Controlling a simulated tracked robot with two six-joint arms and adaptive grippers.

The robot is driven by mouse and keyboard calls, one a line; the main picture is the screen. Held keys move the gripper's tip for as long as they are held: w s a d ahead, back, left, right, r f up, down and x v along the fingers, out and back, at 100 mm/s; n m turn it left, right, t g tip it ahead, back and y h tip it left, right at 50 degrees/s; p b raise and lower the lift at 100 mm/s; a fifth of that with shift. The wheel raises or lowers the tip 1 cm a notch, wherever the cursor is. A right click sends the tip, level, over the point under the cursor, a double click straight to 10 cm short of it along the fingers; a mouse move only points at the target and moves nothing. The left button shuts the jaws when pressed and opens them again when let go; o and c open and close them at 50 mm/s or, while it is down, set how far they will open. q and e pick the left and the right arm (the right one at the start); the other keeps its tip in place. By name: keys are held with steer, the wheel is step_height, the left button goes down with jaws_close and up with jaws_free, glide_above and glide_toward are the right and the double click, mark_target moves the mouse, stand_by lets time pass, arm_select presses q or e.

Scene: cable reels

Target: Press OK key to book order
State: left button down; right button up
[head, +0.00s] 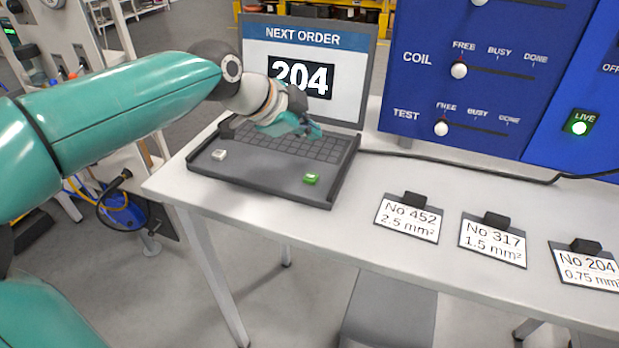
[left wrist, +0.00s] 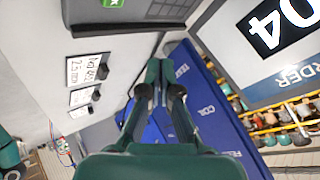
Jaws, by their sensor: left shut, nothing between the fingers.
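The green OK key (head: 311,179) sits at the front right of the laptop-like terminal (head: 255,189) on the table. It also shows at the top edge of the left wrist view (left wrist: 112,3). The screen (head: 300,72) reads "NEXT ORDER" and 204. My left gripper (head: 314,131) is shut and empty, above the keyboard's back right part, in front of the screen's lower edge. It is apart from the green key, behind it in the head view. In the left wrist view its fingers (left wrist: 158,75) are together. My right gripper is out of view.
A white key (head: 219,154) is at the terminal's front left. Label cards No 452 (head: 408,219), No 317 (head: 492,240) and No 204 (head: 586,267) stand on the table to the right. A blue panel (head: 470,100) with sliders stands behind. A dark cable (head: 460,162) crosses the tabletop.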

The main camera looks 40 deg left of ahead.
arm_select(q)
steer(key=b, duration=0.4)
glide_above(309, 178)
step_height(309, 178, down, 6)
steer(key=shift+f, duration=0.1)
steer(key=shift+f+b, duration=0.65)
steer(key=shift+b, duration=0.25)
stand_by(0.3)
steer(key=shift+f+b, duration=0.35)
steer(key=shift+b, duration=0.1)
steer(key=shift+f+b, duration=0.45)
steer(key=shift+b, duration=0.05)
stand_by(0.7)
steer(key=shift+r, duration=0.1)
steer(key=shift+r+p, duration=0.6)
steer(key=shift+r, duration=0.15)
steer(key=shift+r, duration=0.1)
steer(key=shift+r+p, duration=1.85)
steer(key=shift+r, duration=0.6)
